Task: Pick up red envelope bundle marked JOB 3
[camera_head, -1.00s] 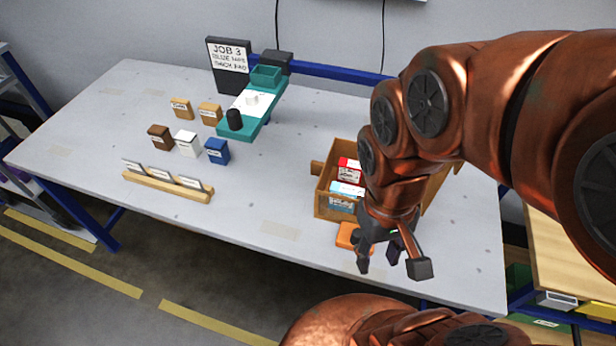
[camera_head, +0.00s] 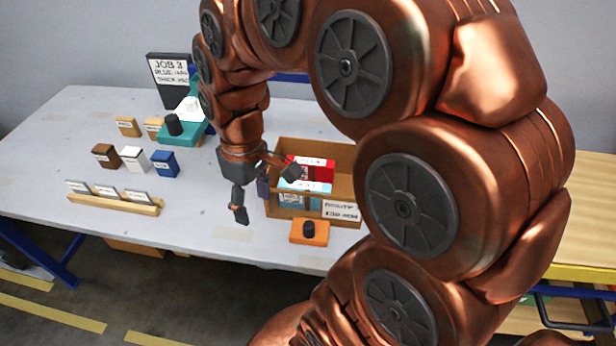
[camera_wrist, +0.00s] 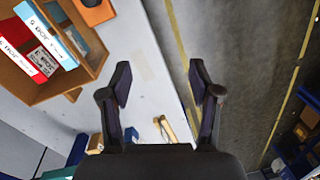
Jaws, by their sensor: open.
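The red envelope bundle (camera_head: 318,167) stands in an open wooden box on the table, behind a light blue bundle (camera_head: 291,196). In the wrist view the red bundle (camera_wrist: 22,62) is at the upper left, beside the light blue one (camera_wrist: 52,40). Both carry white labels; I cannot read the marking surely. My gripper (camera_head: 265,193) is open and empty at the left side of the box, apart from the red bundle. In the wrist view the gripper's fingers (camera_wrist: 160,82) are spread over bare table and the table edge, with the box off to the left.
The wooden box (camera_head: 345,157) has raised walls, and my arm hides its right side. An orange block with a black knob (camera_head: 309,231) sits in front. Small boxes, a wooden card rack (camera_head: 113,204), a teal plotter (camera_head: 183,136) and a JOB 3 sign (camera_head: 170,75) stand left.

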